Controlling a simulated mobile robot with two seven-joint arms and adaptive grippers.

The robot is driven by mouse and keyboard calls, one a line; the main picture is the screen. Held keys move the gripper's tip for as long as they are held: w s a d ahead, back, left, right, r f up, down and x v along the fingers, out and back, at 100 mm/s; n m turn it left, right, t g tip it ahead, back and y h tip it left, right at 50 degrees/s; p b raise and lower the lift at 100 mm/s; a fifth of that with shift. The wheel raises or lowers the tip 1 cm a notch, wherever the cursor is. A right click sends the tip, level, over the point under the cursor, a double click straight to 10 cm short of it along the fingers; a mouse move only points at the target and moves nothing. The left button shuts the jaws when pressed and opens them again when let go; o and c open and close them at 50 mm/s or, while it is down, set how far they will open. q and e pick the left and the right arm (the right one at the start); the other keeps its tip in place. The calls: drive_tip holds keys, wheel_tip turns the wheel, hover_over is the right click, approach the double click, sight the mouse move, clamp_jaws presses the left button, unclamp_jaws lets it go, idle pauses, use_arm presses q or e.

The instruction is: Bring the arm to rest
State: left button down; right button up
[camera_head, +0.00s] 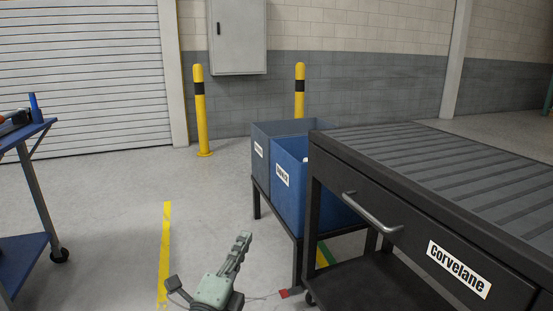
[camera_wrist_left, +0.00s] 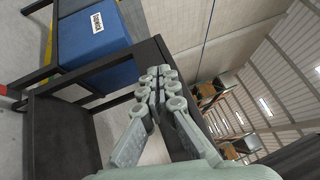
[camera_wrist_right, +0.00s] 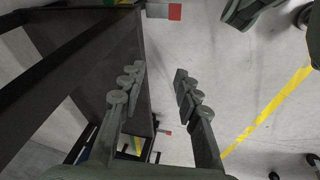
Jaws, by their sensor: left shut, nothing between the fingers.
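My left gripper (camera_head: 242,240), pale green, reaches up from the bottom middle of the head view, left of the dark workbench (camera_head: 400,203) and in front of the bins. Its fingers are together and empty; in the left wrist view the fingertips (camera_wrist_left: 158,76) meet, with the bench frame and blue bin behind them. My right gripper shows only in the right wrist view, where its fingertips (camera_wrist_right: 158,76) stand apart with nothing between them. Dark bench framework shows close behind its left finger, and bare floor behind its right finger.
A blue bin (camera_head: 291,196) and a grey bin (camera_head: 261,151) sit on a dark stand beside the bench. A blue cart (camera_head: 22,250) stands at left. Yellow posts (camera_head: 201,115) stand near the wall. Floor with a yellow line (camera_head: 165,240) is clear between cart and bins.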

use_arm(q)
drive_tip(key=s+a+f+n+g+y, duration=0.4)
drive_tip(key=a+f+n, duration=0.35)
drive_tip(key=f, duration=0.25)
drive_tip(key=s+a+f+n+g+y, duration=0.3)
drive_tip(key=a+f+n+y, duration=0.1)
drive_tip(key=a+f+n, duration=0.4)
drive_tip(key=s+a+f+n+g, duration=0.2)
drive_tip(key=s+f+g, duration=0.2)
drive_tip(key=s+f, duration=0.4)
drive_tip(key=s+a+f+n+g+p, duration=0.1)
drive_tip(key=s+a+f+n+g, duration=0.2)
drive_tip(key=s, duration=1)
wheel_tip(320, 180, down, 5)
drive_tip(key=shift+s+n+g, duration=0.2)
drive_tip(key=shift+n+g, duration=0.15)
drive_tip(key=shift+g, duration=0.85)
use_arm(e)
drive_tip(key=f, duration=0.3)
drive_tip(key=shift+w+a+f, duration=0.15)
drive_tip(key=shift+a+f, duration=0.05)
drive_tip(key=shift+f, duration=0.05)
